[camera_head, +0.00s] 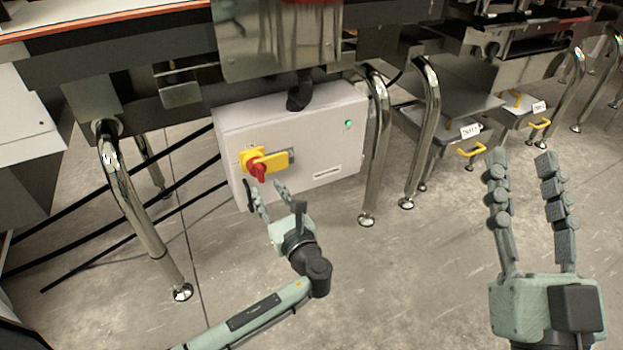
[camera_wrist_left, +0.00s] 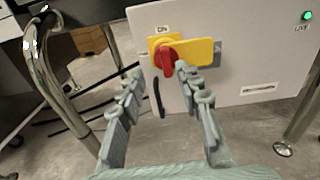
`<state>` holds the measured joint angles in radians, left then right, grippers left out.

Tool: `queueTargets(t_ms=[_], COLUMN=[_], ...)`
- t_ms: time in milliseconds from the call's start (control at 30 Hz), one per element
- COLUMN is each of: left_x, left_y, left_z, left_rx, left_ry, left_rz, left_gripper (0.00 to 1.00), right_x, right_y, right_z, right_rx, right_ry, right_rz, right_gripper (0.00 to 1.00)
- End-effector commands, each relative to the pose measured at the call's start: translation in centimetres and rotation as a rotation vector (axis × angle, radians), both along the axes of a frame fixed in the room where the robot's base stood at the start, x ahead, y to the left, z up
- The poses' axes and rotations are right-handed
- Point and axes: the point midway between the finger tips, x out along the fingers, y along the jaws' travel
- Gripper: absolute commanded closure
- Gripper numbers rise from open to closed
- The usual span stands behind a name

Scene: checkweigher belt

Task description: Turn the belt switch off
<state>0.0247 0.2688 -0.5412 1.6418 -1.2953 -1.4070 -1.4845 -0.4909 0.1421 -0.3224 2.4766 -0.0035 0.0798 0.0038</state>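The belt switch is a red rotary knob (camera_head: 257,170) on a yellow plate (camera_head: 280,161), mounted on the front of a light grey control box (camera_head: 305,130). In the left wrist view the red knob (camera_wrist_left: 167,60) sits beside a yellow flap (camera_wrist_left: 200,52), under a small label reading "ON". A green lamp (camera_head: 348,124) is lit on the box and shows "LIVE" below it. My left gripper (camera_head: 268,190) is open and empty, just below and in front of the knob, apart from it. My right gripper (camera_head: 520,160) is open and empty at the right, far from the box.
Shiny metal legs (camera_head: 375,150) stand on both sides of the box. A conveyor frame (camera_head: 120,50) overhangs it. Low carts with yellow handles (camera_head: 472,151) stand at the back right. The concrete floor (camera_head: 400,270) between the arms is clear.

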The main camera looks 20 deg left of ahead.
Motion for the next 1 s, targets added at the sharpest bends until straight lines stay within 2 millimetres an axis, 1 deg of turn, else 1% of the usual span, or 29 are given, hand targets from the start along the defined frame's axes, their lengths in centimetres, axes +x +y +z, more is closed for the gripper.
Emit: queueTargets(t_ms=[100, 167, 400, 600, 733, 967, 1000], left_x=[0.6, 1.0, 3.5, 5.0, 5.3, 5.4, 5.4], left_y=[0.1, 0.6, 3.5, 5.3, 5.7, 5.7, 5.7], left_z=[0.7, 0.9, 0.8, 0.8, 0.8, 0.8, 0.8], left_rx=[0.064, 0.069, 0.065, 0.063, 0.060, 0.060, 0.060], left_ry=[0.007, 0.008, 0.007, 0.008, 0.009, 0.010, 0.010], left_rz=[-0.004, -0.004, -0.004, -0.005, -0.005, -0.005, -0.005], left_gripper=[0.66, 0.66, 0.66, 0.66, 0.66, 0.66, 0.71], right_x=[-0.8, -0.9, -1.5, -2.0, -2.1, -2.2, -2.2], right_y=[-0.1, -0.2, -0.6, -1.0, -1.1, -1.1, -1.1], right_z=[1.2, 1.5, 2.4, 3.2, 3.4, 3.4, 3.4], right_rx=[0.024, 0.029, 0.055, 0.073, 0.078, 0.078, 0.078], right_ry=[-0.051, -0.066, -0.149, -0.207, -0.222, -0.223, -0.223], right_rz=[0.004, 0.004, -0.005, -0.009, -0.010, -0.010, -0.010], right_gripper=[0.60, 0.60, 0.60, 0.60, 0.60, 0.60, 0.60])
